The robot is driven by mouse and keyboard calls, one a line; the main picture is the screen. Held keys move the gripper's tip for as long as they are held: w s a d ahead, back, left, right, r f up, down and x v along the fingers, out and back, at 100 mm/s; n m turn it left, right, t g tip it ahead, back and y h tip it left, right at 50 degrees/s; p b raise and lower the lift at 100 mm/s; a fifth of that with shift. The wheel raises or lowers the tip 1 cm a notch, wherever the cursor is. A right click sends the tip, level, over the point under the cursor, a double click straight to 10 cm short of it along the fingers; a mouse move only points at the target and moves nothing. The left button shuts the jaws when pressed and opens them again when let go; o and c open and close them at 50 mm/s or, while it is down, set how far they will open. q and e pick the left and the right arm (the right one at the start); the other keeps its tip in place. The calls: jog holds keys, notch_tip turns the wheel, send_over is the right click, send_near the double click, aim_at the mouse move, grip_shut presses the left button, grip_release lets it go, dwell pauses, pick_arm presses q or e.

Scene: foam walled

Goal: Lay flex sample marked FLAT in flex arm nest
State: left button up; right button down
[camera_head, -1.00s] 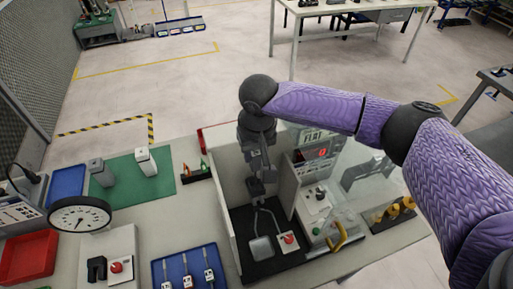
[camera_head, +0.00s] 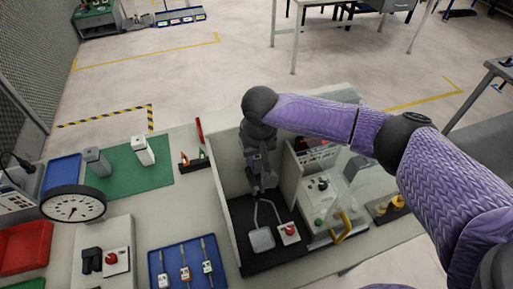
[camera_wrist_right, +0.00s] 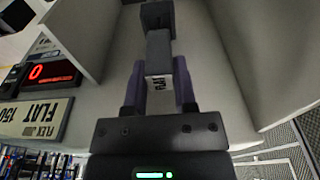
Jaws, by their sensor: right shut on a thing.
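My right gripper (camera_head: 262,188) reaches down into a walled bay on the bench. In the right wrist view its purple fingers (camera_wrist_right: 159,92) are shut on a grey sample (camera_wrist_right: 158,55) with FLAT on its end. The sample's far end meets or overlaps a dark grey block (camera_wrist_right: 156,15), perhaps the flex arm nest; I cannot tell whether it rests in it. In the head view the gripper hides the sample and this block. A sign (camera_wrist_right: 35,117) reading FLEX, FLAT and 150 stands beside the gripper. My left gripper is out of view.
The bay's pale wall (camera_head: 225,205) stands close on the left. A grey pad (camera_head: 262,239) and a red-button box (camera_head: 288,233) lie in front of the gripper. A clear guard with a yellow handle (camera_head: 342,228) is at right.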

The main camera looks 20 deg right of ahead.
aim_at(257, 165)
jog(key=shift+f, duration=0.5)
jog(key=shift+p, duration=0.45)
jog(key=shift+f+b, duration=0.75)
jog(key=shift+f, duration=0.55)
jog(key=shift+c, duration=1.7)
grip_release()
notch_tip(257, 165, up, 10)
jog(key=s+p, duration=0.1)
jog(key=shift+s, duration=0.15)
